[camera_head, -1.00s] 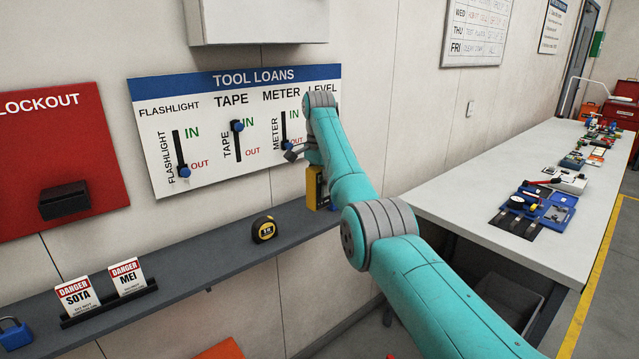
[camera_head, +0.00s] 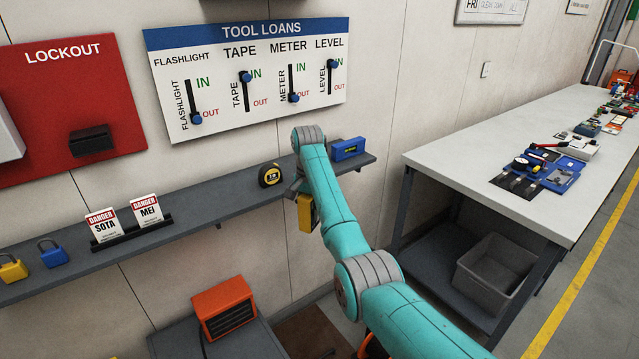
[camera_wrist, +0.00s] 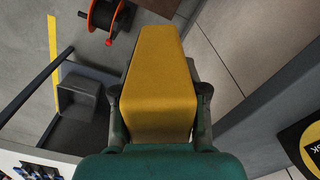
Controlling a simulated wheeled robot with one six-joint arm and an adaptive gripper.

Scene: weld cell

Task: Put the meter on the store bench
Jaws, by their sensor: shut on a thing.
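The yellow meter (camera_head: 307,213) is in my gripper (camera_head: 300,188), hanging off the front edge of the grey wall shelf. In the wrist view the yellow meter (camera_wrist: 160,75) fills the middle, with the fingers of my gripper (camera_wrist: 160,100) shut on its two sides. Its face is not visible. The long white-topped bench (camera_head: 480,205), which I take for the store bench, stands to the right, apart from the meter. On the loans board, the METER slider (camera_head: 294,97) is at OUT.
The wall shelf (camera_head: 225,205) holds a tape measure (camera_head: 270,175), a blue level (camera_head: 348,149), danger tags and padlocks. A blue tool tray (camera_head: 558,175) and several tools occupy the bench; its near left top is bare. A grey bin (camera_head: 495,270) sits underneath. An orange unit (camera_head: 224,308) stands low.

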